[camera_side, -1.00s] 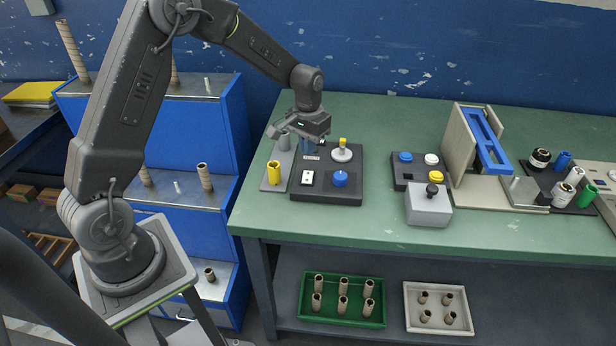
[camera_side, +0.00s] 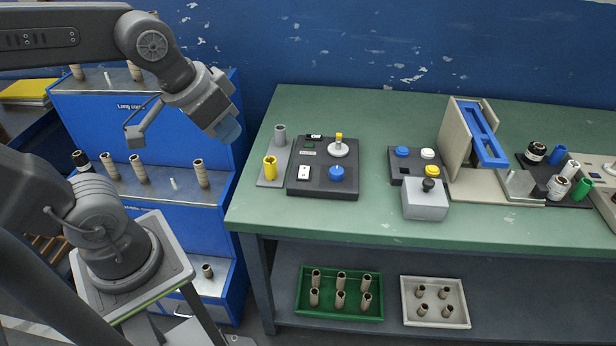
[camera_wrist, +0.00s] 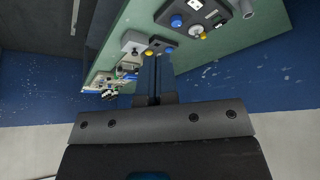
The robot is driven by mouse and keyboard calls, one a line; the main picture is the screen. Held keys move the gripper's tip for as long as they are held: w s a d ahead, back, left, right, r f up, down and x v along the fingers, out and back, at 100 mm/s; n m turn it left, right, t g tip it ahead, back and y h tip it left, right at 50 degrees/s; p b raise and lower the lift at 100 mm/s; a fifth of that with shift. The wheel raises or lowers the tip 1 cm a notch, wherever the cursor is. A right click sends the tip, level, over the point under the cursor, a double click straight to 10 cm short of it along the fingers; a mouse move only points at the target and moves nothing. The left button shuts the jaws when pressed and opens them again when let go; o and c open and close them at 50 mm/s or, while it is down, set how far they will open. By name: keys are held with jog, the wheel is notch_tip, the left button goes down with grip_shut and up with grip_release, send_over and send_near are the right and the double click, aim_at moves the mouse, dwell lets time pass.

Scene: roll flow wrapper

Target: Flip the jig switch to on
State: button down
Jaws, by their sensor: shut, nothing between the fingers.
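A dark jig control box (camera_side: 322,186) sits at the left end of the green bench. My gripper (camera_side: 228,131) is left of the box, above the blue shelf unit and apart from the box. In the wrist view its blue fingers (camera_wrist: 155,80) are together and empty; the box (camera_wrist: 207,22) is beyond them.
A yellow roll (camera_side: 270,168) and a grey post (camera_side: 280,135) stand left of the box. A grey box with a black knob (camera_side: 426,203) and a button panel (camera_side: 414,167) are to its right. Blue shelves (camera_side: 150,125) with brown cores lie below my gripper. The bench front is clear.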

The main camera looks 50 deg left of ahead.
jog(key=shift+s+d+f, duration=0.1)
jog(key=shift+s+d, duration=0.1)
jog(key=shift+s, duration=0.8)
jog(key=w+a+f+n+g, duration=0.1)
jog(key=w+a+n, duration=0.1)
jog(key=w, duration=0.5)
jog(key=w+a+f+n+g, duration=0.1)
jog(key=w+a+n, duration=0.15)
jog(key=w, duration=0.45)
jog(key=w+a+f+n+g+y, duration=0.1)
jog(key=w+a+f+n, duration=0.3)
jog(key=w+f, duration=0.5)
jog(key=shift+w+a+f+g, duration=0.35)
jog(key=shift+w+a+g, duration=0.25)
jog(key=shift+w+a, duration=0.15)
jog(key=shift+f, duration=0.1)
